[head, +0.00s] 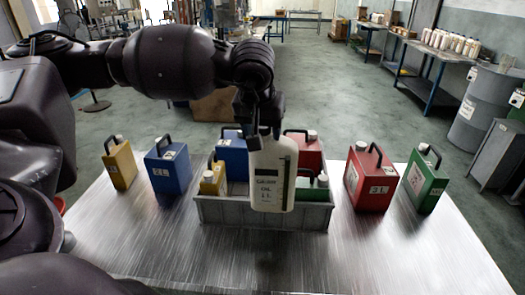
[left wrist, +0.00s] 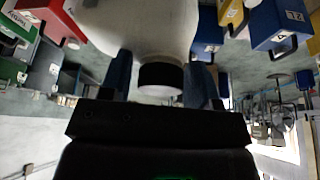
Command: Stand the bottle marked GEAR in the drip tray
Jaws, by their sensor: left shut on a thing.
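A white bottle (head: 272,175) hangs upright from my left gripper (head: 262,128). Its label is small; I make out "OIL" but cannot surely read the word above it. In the left wrist view, my left gripper's fingers (left wrist: 160,88) are shut around the bottle's neck, by its black cap, and the white bottle body (left wrist: 150,25) fills the top. The bottle covers part of a grey open-topped crate (head: 222,212) with blue, red, yellow and green cans in it. I see nothing that is plainly a drip tray. My right gripper is not in view.
On the metal table (head: 360,250), a yellow can (head: 121,165) and a blue can (head: 168,170) stand left of the crate. A red can (head: 366,180) and a green can (head: 424,182) stand right. The table's front part is clear.

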